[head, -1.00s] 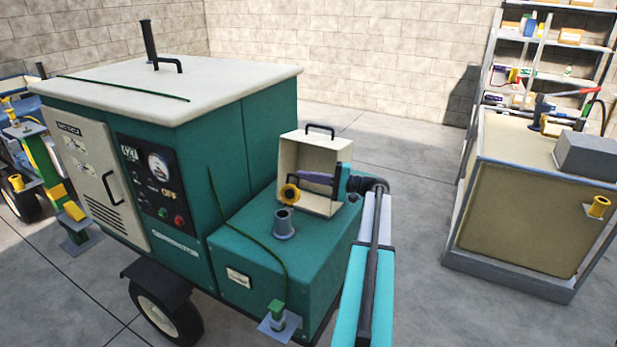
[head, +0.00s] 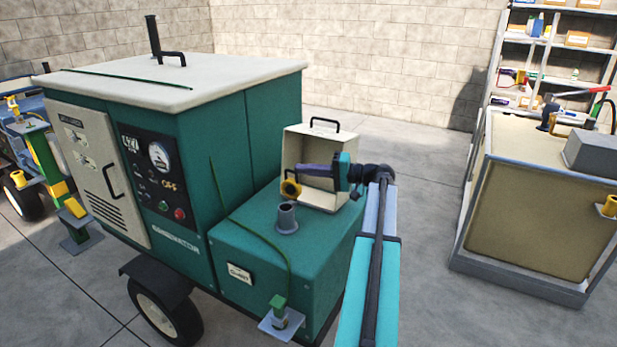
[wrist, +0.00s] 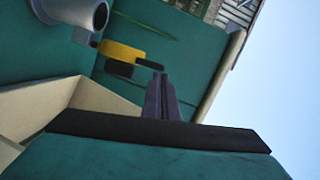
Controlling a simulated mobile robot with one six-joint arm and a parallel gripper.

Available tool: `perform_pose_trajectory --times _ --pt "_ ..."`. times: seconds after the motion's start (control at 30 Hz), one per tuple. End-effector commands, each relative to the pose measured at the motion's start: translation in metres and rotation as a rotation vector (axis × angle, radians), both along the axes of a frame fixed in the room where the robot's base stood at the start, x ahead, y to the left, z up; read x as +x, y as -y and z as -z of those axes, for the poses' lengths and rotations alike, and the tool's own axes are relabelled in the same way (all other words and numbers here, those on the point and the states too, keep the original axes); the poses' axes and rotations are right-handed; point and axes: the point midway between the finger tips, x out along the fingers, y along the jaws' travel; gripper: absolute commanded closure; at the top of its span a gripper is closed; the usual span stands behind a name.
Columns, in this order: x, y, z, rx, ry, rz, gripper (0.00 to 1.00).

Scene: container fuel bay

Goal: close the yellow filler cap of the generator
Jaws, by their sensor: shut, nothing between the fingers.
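The yellow filler cap (head: 290,189) stands open on edge beside the grey filler neck (head: 287,219) on the green tank top of the generator (head: 235,262). In the wrist view the cap (wrist: 122,51) lies just beyond my fingertips, with the open mouth of the neck (wrist: 97,14) at the upper left. My gripper (head: 306,177) is shut with nothing in it and points left, its tips close to the cap on its right side. I cannot tell if they touch it. It also shows in the wrist view (wrist: 158,84).
An open cream box (head: 339,196) with a black handle stands on the tank just behind my gripper. The generator's tall green housing (head: 225,145) rises to the left. A tan tank (head: 535,205) stands at right, with clear floor between.

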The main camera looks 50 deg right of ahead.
Motion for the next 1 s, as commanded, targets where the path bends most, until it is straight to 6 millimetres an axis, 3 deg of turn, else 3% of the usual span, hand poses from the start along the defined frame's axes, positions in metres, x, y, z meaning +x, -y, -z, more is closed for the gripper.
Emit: perform_pose_trajectory --times 0.33,0.6,1.0 --pt "-0.008 -0.034 0.003 -0.266 0.066 -0.001 1.00" --pt "-0.013 -0.053 0.005 -0.266 0.066 -0.001 1.00" --pt "-0.015 -0.061 0.007 -0.264 0.065 0.000 1.00"
